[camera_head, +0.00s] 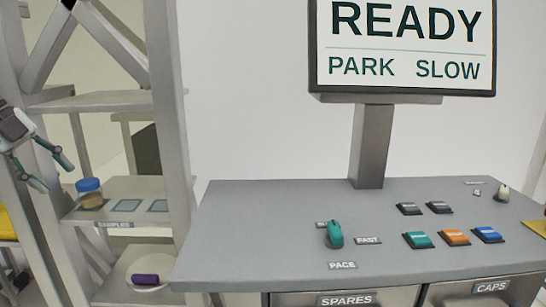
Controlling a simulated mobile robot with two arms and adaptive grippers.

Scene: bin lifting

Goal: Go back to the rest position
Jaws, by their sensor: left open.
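My left gripper (56,177) is at the left edge, its two dark green-tipped fingers spread apart with nothing between them. It is beside the shelf rack (105,101), up and to the left of a blue-lidded jar (89,194) and not touching it. The jar stands on the middle shelf, which has a label that seems to read "SAMPLES". My right gripper is not in view. A screen (404,52) above the grey console reads "READY", with "PARK" and "SLOW" below.
The grey console (270,225) carries a teal knob (335,234) by "FAST" and "PACE" labels, and teal, orange (455,237), blue and dark buttons. Drawers below read "SPARES" and "CAPS". Rack posts stand close to my left gripper.

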